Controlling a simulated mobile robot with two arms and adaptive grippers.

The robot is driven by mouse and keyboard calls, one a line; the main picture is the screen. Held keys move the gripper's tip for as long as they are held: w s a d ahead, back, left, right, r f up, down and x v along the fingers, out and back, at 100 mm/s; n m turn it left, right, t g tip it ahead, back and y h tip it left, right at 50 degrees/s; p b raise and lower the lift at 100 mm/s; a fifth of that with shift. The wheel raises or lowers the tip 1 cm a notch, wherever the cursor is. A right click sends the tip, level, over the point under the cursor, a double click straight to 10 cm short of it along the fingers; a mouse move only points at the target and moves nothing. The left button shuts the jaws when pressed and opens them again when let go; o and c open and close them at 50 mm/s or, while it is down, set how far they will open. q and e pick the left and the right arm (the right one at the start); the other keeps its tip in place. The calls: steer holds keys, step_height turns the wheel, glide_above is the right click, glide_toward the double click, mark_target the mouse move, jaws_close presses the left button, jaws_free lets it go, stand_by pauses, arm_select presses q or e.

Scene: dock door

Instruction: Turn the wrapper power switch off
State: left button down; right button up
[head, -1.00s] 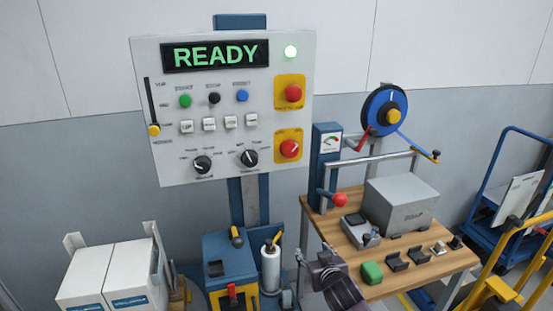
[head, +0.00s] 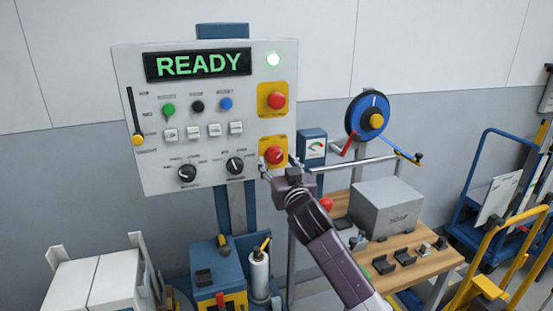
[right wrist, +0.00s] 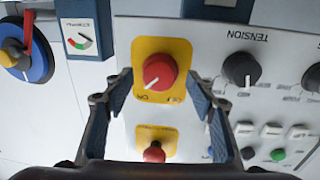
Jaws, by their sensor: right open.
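The wrapper power switch (head: 274,155) is a red rotary knob on a yellow plate at the lower right of the grey control panel (head: 150,75), under a red mushroom button. In the right wrist view, which shows the panel upside down, the switch (right wrist: 159,71) has its white mark toward the "ON" label. My right gripper (head: 285,172) is open and empty at the knob's lower edge in the head view. In the right wrist view its fingers (right wrist: 155,92) stand apart on either side of the yellow plate; contact with the knob is not visible. My left gripper is out of view.
The mushroom button (head: 277,100) sits just above the switch, and a tension dial (head: 235,166) lies to its left. The lit display (head: 198,65) reads READY. A bench (head: 425,262) with a grey box (head: 385,207) and a strap reel (head: 367,117) stand to the right.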

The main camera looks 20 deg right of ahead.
steer(key=shift+w, duration=0.75)
steer(key=c, duration=1.2)
steer(key=shift+o, duration=0.2)
